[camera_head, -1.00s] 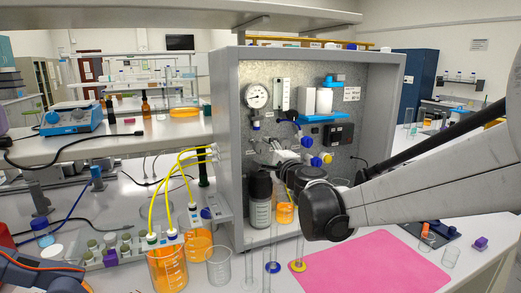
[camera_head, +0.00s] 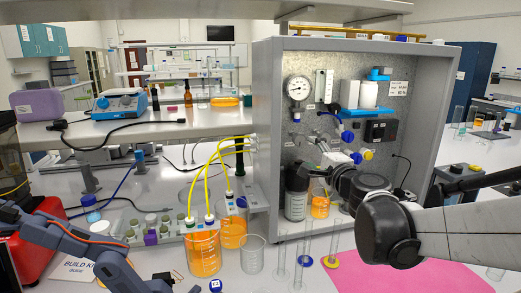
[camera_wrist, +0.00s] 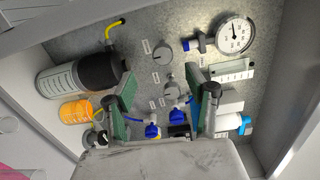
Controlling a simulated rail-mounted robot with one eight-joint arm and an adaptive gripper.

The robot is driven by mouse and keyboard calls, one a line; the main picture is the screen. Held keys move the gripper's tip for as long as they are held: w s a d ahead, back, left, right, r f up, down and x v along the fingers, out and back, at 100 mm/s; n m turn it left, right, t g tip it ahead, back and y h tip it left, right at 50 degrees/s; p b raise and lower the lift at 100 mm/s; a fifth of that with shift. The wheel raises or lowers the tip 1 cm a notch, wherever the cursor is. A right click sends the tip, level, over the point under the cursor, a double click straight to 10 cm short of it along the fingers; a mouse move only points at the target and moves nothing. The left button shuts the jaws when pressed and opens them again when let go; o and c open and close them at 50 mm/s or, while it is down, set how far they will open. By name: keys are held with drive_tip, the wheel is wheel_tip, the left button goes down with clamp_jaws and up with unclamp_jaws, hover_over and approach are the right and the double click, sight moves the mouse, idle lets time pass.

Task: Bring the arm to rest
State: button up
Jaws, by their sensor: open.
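My gripper (camera_wrist: 164,92) shows in the wrist view with its two green-padded fingers spread apart and nothing between them. It faces the panel (camera_wrist: 150,30) of the grey cabinet, with grey knobs and blue fittings beyond the fingers. In the head view my arm reaches in from the right across the front of the open cabinet (camera_head: 267,130). Its dark joints hide part of the cabinet's lower right. The gripper's fingers cannot be made out clearly in the head view.
A pressure gauge (camera_head: 298,87) and a dark bottle (camera_head: 296,190) are in the cabinet. Beakers of orange liquid (camera_head: 203,254) with yellow tubes stand to its left. Upright glass tubes (camera_head: 333,243) stand in front. A pink mat (camera_head: 440,279) lies under my arm.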

drive_tip(key=s+a+f+n+g+y, duration=0.1)
drive_tip(key=s+a+f+n+g, duration=0.25)
drive_tip(key=s+n, duration=0.35)
drive_tip(key=s+a+f+n+g+y, duration=0.1)
drive_tip(key=s+a+f+n+g, duration=0.25)
drive_tip(key=s, duration=0.55)
drive_tip(key=s+d+f+n+g+h, duration=0.1)
drive_tip(key=s+d+f+n+h, duration=0.1)
drive_tip(key=s, duration=0.5)
drive_tip(key=s+d+f+n+g+h, duration=0.2)
drive_tip(key=s+d+f+n+h, duration=0.1)
drive_tip(key=s+f, duration=0.3)
drive_tip(key=shift+s+d+f+n+g, duration=0.25)
drive_tip(key=shift+s+d+n, duration=0.35)
drive_tip(key=shift+s, duration=0.35)
drive_tip(key=shift+a, duration=0.1)
